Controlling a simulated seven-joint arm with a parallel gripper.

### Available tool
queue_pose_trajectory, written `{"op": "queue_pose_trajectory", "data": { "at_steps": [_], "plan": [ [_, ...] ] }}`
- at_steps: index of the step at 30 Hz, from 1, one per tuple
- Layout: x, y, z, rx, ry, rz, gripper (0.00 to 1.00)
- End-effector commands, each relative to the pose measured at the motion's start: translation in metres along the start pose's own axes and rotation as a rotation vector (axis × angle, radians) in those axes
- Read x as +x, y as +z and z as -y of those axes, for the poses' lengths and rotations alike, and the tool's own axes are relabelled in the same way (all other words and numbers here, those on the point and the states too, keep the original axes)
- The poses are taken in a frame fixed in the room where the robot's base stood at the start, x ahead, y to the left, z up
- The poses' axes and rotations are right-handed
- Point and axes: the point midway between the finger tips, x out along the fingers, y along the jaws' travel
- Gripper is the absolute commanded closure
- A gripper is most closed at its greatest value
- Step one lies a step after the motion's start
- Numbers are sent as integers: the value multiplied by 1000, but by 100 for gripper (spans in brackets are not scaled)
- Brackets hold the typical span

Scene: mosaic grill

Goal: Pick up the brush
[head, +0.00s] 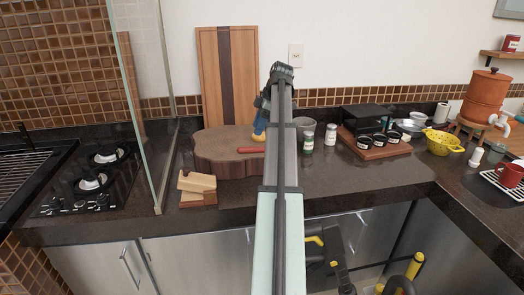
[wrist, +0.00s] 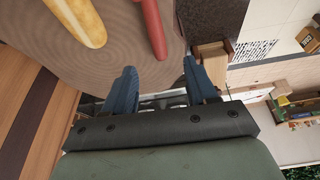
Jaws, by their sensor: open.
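I cannot clearly make out a brush in either view. A red, rod-like thing (head: 250,150) lies on a thick round wooden block (head: 212,158); it also shows at the top of the wrist view (wrist: 152,28), and I cannot tell whether it is a handle. A tan, elongated, bread-like thing (wrist: 80,20) lies to its left on the block. My gripper (wrist: 159,66) is open and empty, with blue fingers. The red thing's near end is just beyond the gap between the fingertips, apart from them. My arm hides part of the counter in the head view.
A small wooden piece (head: 197,187) stands at the counter's front edge. A tall striped board (head: 228,75) leans on the wall behind the block. Jars (head: 331,134) and a wooden tray of black-lidded pots (head: 371,152) stand to the right. A glass panel (head: 145,110) is to the left.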

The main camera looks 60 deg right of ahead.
Motion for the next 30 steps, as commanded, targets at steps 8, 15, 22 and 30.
{"op": "queue_pose_trajectory", "data": {
  "at_steps": [8, 15, 22, 30],
  "plan": [
    [40, 0, 1, 1, -1, 0, 43],
    [52, 1, -1, 0, 0, 0, 43],
    [82, 2, -2, 1, -1, 0, 43],
    [94, 2, -3, 1, 0, 0, 43]
  ]
}}
